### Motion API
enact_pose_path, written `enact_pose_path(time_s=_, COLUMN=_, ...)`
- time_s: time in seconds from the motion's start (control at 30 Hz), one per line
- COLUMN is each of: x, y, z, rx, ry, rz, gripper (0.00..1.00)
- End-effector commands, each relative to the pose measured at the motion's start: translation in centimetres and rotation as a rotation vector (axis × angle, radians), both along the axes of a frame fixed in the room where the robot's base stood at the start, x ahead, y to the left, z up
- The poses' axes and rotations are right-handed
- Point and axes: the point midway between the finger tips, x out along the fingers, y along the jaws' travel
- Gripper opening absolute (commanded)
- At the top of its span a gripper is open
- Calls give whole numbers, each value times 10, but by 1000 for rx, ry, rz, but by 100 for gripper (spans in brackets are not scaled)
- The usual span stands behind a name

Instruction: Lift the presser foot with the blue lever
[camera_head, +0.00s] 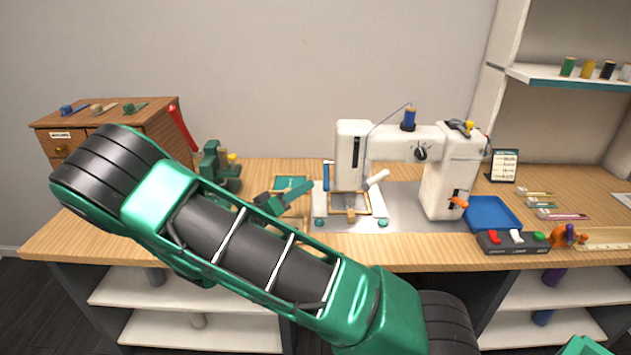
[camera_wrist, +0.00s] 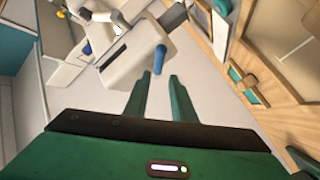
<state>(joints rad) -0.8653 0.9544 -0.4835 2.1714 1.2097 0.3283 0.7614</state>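The white sewing machine (camera_head: 352,143) stands on the bench. The blue lever (camera_head: 326,177) hangs on the left side of its head, and it also shows in the wrist view (camera_wrist: 160,57). The presser foot area (camera_head: 350,204) is under the head; the foot itself is too small to make out. My gripper (camera_head: 308,188) is just left of the lever in the head view. In the wrist view my gripper (camera_wrist: 159,79) is open and empty, its fingers apart. The lever appears just ahead of the fingertips, in line with the gap; I cannot tell whether they touch.
A green press with a red handle (camera_head: 180,128) and a wooden drawer cabinet (camera_head: 157,123) stand at left. Right of the machine are a blue tray (camera_head: 492,214) and a switch box (camera_head: 512,246). A white handle (camera_head: 378,178) sticks out right of the machine's head.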

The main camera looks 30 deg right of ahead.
Motion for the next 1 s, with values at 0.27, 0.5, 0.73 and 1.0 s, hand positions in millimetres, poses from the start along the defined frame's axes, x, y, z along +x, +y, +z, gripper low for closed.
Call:
enact_pose_path(time_s=0.27, x=12, y=-49, z=0, rx=0, ry=2, rz=-5, gripper=23)
enact_pose_path(time_s=0.5, x=20, y=-74, z=0, rx=1, ry=2, rz=-3, gripper=23)
enact_pose_path(time_s=0.73, x=21, y=-79, z=0, rx=1, ry=2, rz=-1, gripper=23)
enact_pose_path(time_s=1.0, x=21, y=-79, z=0, rx=2, ry=2, rz=-1, gripper=0)
